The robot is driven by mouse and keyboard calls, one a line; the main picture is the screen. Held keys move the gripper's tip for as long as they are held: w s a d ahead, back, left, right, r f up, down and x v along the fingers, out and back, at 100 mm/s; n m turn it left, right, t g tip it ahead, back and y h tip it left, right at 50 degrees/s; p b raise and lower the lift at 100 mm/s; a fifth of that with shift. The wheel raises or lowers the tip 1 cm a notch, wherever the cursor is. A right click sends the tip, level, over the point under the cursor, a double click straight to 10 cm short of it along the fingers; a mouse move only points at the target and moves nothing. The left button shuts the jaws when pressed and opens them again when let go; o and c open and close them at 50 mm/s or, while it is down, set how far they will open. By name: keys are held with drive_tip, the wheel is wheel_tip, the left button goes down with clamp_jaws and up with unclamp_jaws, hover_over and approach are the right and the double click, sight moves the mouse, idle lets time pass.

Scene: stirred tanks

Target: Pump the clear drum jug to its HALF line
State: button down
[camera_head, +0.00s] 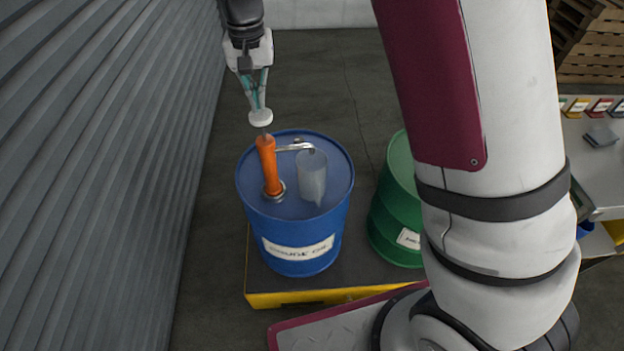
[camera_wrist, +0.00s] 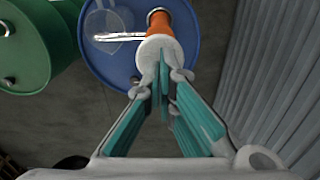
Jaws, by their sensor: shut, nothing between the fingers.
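A blue drum (camera_head: 296,228) with a white label stands on a low platform. An orange hand pump (camera_head: 269,167) rises from its lid, with a white round knob (camera_head: 260,117) on top and a metal spout reaching right. A clear jug (camera_head: 312,177) stands on the lid under the spout end; its lines and fill level cannot be made out. My gripper (camera_head: 257,107) is shut, with its fingertips at the knob from above. In the wrist view my gripper (camera_wrist: 161,75) overlaps the white knob (camera_wrist: 158,50), and the jug (camera_wrist: 108,20) shows behind the spout.
A green drum (camera_head: 396,215) stands right of the blue one, partly hidden by my arm. The platform (camera_head: 262,284) has a yellow edge. A corrugated grey wall (camera_head: 110,150) runs close on the left. A bench (camera_head: 598,160) and wooden pallets (camera_head: 597,45) are at right.

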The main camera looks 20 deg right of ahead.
sight(260, 114)
drive_tip(key=shift+f+b, duration=0.3)
drive_tip(key=shift+f, duration=2.15)
drive_tip(key=shift+f+b, duration=0.45)
drive_tip(key=shift+f, duration=0.85)
drive_tip(key=shift+r+p, duration=1.05)
drive_tip(key=shift+r, duration=2.7)
drive_tip(key=shift+f, duration=0.2)
drive_tip(key=shift+f, duration=0.35)
